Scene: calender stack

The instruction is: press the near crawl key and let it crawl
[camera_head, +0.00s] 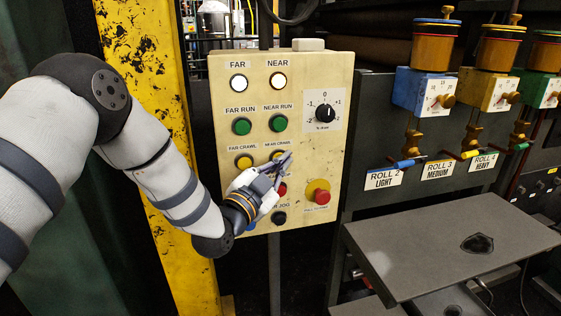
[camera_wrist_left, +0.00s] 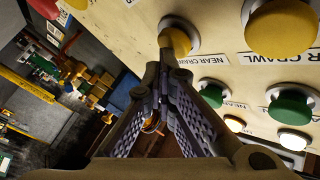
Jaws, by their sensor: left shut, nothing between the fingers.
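The pale control panel (camera_head: 325,75) stands upright in front of me. The yellow near crawl key (camera_head: 276,154) is in its third row, under the NEAR CRAWL label and partly hidden by my fingers. My left gripper (camera_head: 286,158) is shut and empty, with its fingertips at this key. In the left wrist view the closed tips (camera_wrist_left: 172,48) overlap the lower left of the yellow near crawl key (camera_wrist_left: 184,30). I cannot tell whether they touch it or whether it is pushed in. My right gripper is not in view.
The yellow far crawl key (camera_head: 244,162) sits just left, with green run keys (camera_head: 242,126) above. A red key (camera_head: 281,190) is partly behind my gripper. A red stop button (camera_head: 321,197) is lower right. A grey table (camera_head: 420,250) and roll stations (camera_head: 424,90) stand right.

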